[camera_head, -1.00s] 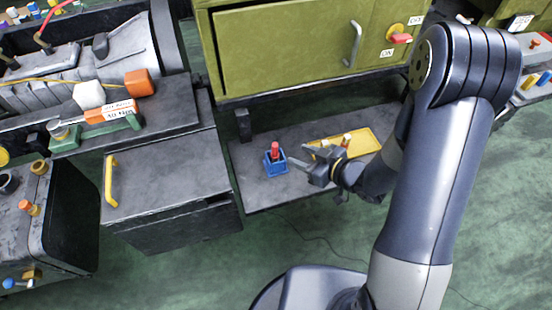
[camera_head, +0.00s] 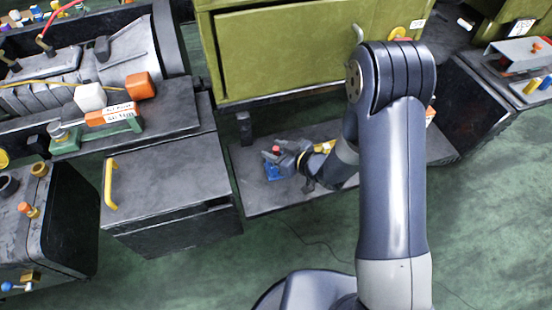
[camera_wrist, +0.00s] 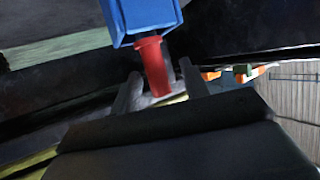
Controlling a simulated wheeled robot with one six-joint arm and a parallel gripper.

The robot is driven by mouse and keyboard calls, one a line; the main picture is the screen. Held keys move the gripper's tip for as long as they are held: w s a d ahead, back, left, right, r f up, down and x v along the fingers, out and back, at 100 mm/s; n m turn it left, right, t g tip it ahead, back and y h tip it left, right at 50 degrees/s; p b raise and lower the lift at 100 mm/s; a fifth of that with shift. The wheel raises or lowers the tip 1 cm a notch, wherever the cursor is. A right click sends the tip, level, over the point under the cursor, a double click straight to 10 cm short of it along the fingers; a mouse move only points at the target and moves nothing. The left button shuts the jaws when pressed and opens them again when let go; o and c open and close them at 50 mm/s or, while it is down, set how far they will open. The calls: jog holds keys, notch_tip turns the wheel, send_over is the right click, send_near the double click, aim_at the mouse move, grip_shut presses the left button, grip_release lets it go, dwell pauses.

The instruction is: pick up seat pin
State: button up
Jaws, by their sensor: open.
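The red pin (camera_head: 276,149), which I take to be the seat pin, stands in a small blue holder (camera_head: 272,170) on the low dark shelf. In the wrist view, the red pin (camera_wrist: 153,66) sticks out of the blue holder (camera_wrist: 146,18). My gripper (camera_head: 287,157) is at the pin, coming from the right. In the wrist view my gripper (camera_wrist: 160,85) is open, with one finger on each side of the pin's red end. Whether either finger touches the pin cannot be told. My gripper hides part of the holder in the head view.
A yellow tray (camera_head: 325,146) lies to the right on the same shelf (camera_head: 262,202), mostly hidden behind my arm. The green cabinet (camera_head: 280,55) overhangs the shelf's back. A dark cabinet with a yellow handle (camera_head: 165,180) stands close on the left.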

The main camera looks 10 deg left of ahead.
grip_shut()
dwell(0.4)
